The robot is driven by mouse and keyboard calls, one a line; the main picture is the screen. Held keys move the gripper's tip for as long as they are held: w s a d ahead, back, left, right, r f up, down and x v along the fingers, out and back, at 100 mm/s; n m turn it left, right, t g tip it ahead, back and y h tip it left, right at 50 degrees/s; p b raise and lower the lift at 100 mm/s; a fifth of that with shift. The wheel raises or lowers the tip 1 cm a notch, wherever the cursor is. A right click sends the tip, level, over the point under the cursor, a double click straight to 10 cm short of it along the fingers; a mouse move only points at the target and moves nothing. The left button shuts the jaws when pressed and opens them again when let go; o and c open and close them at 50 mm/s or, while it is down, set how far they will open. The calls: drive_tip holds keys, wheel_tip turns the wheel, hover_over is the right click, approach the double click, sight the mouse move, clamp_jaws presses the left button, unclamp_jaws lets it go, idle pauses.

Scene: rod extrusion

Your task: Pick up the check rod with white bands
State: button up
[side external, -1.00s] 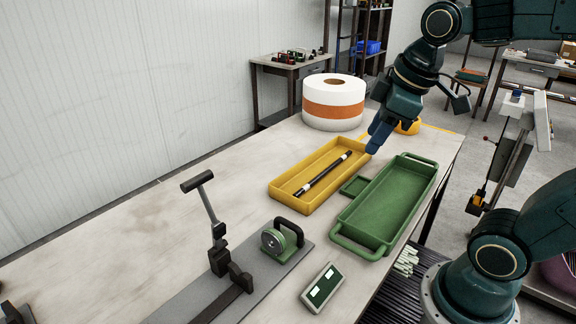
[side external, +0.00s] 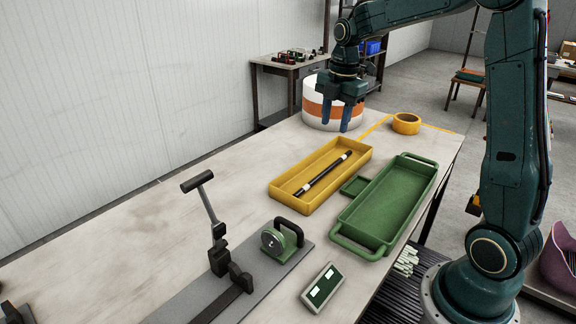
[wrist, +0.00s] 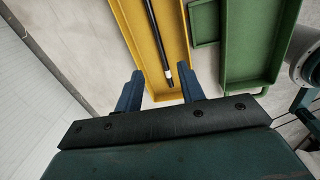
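The check rod (side external: 323,175) is black with white bands near its ends. It lies lengthwise in the yellow tray (side external: 282,193) on the table. In the wrist view the rod (wrist: 157,38) runs down the yellow tray (wrist: 138,45), with one banded end between my fingers in the picture. My gripper (side external: 337,125) has blue fingers and hangs above and beyond the far end of the tray, in front of the white and orange roll. In the wrist view the fingers of my gripper (wrist: 160,88) are spread apart with nothing held between them.
A green tray with handles (side external: 385,205) stands right of the yellow tray, with a small green dish (side external: 355,186) between them. A white and orange roll (side external: 313,112) stands behind. A yellow tape ring (side external: 406,124) and a lever fixture (side external: 212,225) are also on the table.

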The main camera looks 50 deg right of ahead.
hover_over(327, 170)
drive_tip(key=shift+n, duration=0.3)
drive_tip(key=shift+s+f, duration=0.2)
drive_tip(key=shift+f, duration=4.45)
drive_tip(key=shift+f, duration=0.1)
drive_tip(key=shift+w+f, duration=0.15)
drive_tip(key=shift+f, duration=1.1)
drive_tip(key=shift+w+f, duration=0.1)
drive_tip(key=shift+f, duration=1.15)
clamp_jaws()
